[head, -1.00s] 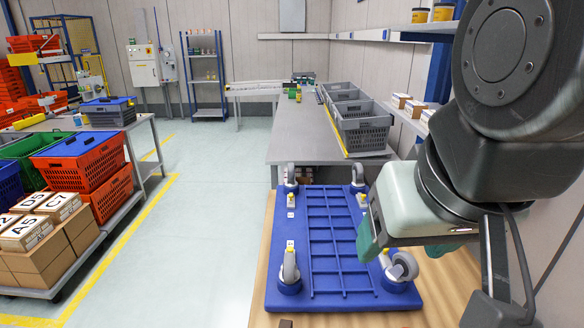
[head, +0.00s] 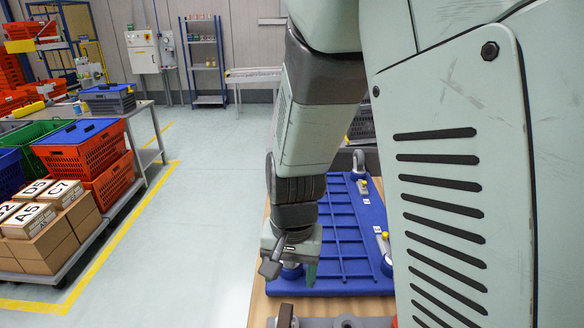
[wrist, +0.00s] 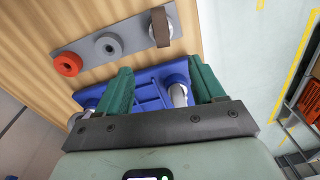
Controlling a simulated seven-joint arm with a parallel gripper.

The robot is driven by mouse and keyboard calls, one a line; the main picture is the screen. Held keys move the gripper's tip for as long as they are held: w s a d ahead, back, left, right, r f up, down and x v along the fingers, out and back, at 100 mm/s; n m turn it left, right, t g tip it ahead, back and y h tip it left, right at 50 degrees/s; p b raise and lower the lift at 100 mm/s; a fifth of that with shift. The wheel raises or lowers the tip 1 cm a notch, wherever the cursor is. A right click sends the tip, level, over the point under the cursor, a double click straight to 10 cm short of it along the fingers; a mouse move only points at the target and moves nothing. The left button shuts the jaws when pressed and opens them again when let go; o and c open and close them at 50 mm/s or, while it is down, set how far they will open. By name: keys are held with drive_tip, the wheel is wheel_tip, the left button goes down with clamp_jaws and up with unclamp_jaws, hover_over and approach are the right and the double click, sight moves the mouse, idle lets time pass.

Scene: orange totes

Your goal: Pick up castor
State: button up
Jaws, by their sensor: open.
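A blue platform (head: 345,235) lies on the wooden surface with castors at its corners. My gripper (head: 291,274) is over its near left corner, pointing down, largely hiding the castor (head: 290,270) there. In the wrist view my gripper (wrist: 160,68) has its two green fingers wide apart, with nothing clamped. A castor with a pale metal body (wrist: 179,95) shows between the fingers, close to the right one. Another castor (head: 359,162) stands at the far side, and part of one (head: 385,245) shows at the right edge, mostly behind my arm.
A grey strip (wrist: 88,50) beside the platform bears a red wheel (wrist: 67,64), a grey wheel (wrist: 108,46) and a brown wheel (wrist: 161,27). Orange crates (head: 85,152) and cardboard boxes (head: 55,225) stand on carts at the left. The floor between is clear.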

sight(286, 308)
drive_tip(key=f, duration=0.5)
drive_tip(key=a+f, duration=0.1)
drive_tip(key=f, duration=0.2)
drive_tip(key=shift+f, duration=0.15)
drive_tip(key=shift+w+f, duration=0.15)
drive_tip(key=shift+f, duration=1.45)
drive_tip(key=shift+w+f, duration=0.1)
drive_tip(key=shift+f, duration=1.45)
clamp_jaws()
